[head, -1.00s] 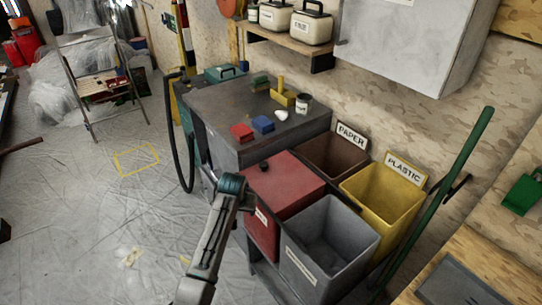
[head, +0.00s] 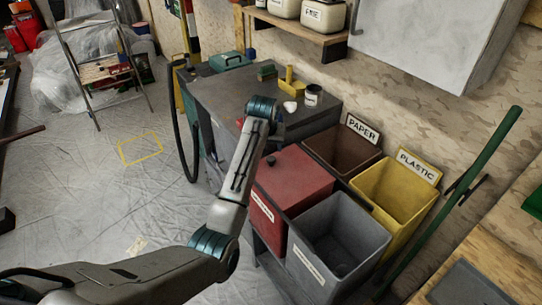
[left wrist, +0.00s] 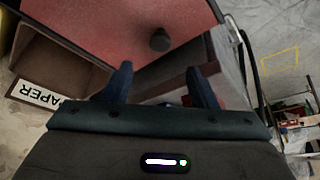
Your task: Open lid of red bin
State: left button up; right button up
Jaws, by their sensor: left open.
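The red bin (head: 264,220) stands in the front left of a group of bins, with its flat red lid (head: 300,180) shut. A small dark round knob (head: 270,160) sits on the lid near its left corner. In the left wrist view the lid (left wrist: 95,20) fills the upper part, with the knob (left wrist: 160,40) just beyond the fingers. My left gripper (left wrist: 160,86) is open and empty, its two blue fingers apart and pointing toward the knob without visible contact. In the head view my left forearm and wrist largely hide the fingers. My right gripper is not in view.
An open grey bin (head: 372,231) is in front right, a yellow plastic bin (head: 427,208) and brown paper bin (head: 318,154) behind. A dark cabinet (head: 215,92) with small items stands beyond the lid. A green pole (head: 497,148) leans at right. The floor at left is mostly clear.

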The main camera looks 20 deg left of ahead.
aim_at(271, 158)
pick_arm(q)
jog(key=p+x, duration=0.1)
jog(key=x, duration=0.8)
jog(key=shift+f, duration=0.2)
